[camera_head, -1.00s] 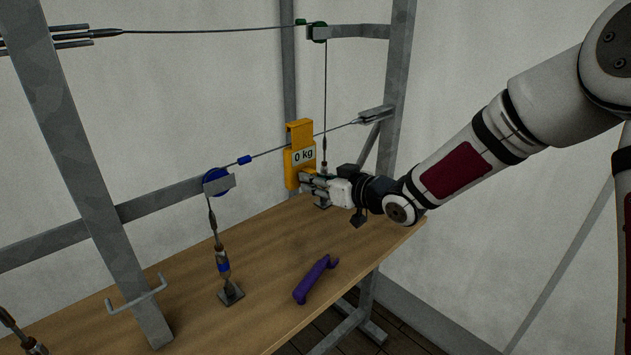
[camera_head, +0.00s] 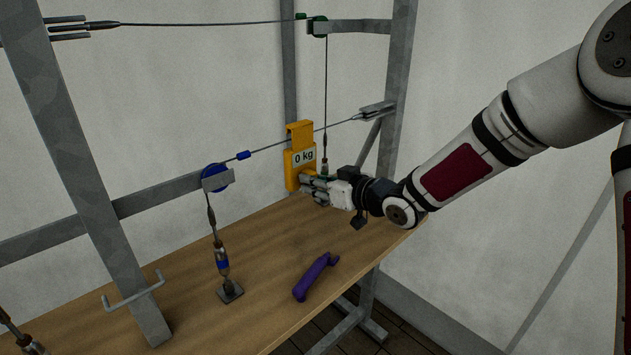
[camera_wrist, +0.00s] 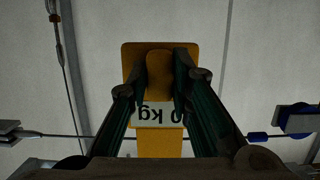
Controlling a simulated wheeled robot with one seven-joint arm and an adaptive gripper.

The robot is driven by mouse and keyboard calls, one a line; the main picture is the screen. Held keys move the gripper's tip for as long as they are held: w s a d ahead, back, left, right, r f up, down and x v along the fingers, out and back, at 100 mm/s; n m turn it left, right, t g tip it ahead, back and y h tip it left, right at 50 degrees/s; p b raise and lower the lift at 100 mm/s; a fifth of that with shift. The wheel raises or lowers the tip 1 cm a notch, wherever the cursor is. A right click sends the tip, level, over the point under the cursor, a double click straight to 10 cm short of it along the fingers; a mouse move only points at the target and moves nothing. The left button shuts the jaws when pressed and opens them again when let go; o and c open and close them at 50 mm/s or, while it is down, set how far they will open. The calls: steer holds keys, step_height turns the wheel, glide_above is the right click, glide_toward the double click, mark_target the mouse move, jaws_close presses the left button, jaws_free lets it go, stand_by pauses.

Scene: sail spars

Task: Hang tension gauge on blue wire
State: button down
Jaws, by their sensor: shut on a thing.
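The yellow tension gauge (camera_head: 294,177) is upright at the blue-marked wire (camera_head: 270,150), with its hooked top at the wire's height. Its label reads "0 kg". My gripper (camera_head: 309,184) is shut on the lower part of the gauge from the right. In the wrist view the gauge (camera_wrist: 133,60) sits between my two dark fingers (camera_wrist: 160,75), and the wire (camera_wrist: 85,136) runs to both sides of it. I cannot tell whether the hook bears on the wire. The wire runs from the blue pulley (camera_head: 215,178) up to a bracket (camera_head: 377,110) on the right post.
A purple handle-like tool (camera_head: 315,277) lies on the wooden bench (camera_head: 265,250). A turnbuckle (camera_head: 222,262) stands under the blue pulley. A green pulley (camera_head: 318,27) carries another wire down behind my gripper. A grey post (camera_head: 75,150) stands at left.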

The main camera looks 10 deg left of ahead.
steer(key=shift+f+b, duration=0.5)
steer(key=shift+f, duration=0.25)
steer(key=c, duration=1.4)
jaws_free()
steer(key=shift+o, duration=0.2)
steer(key=p+v, duration=0.4)
steer(key=v, duration=0.4)
steer(key=shift+r, duration=0.1)
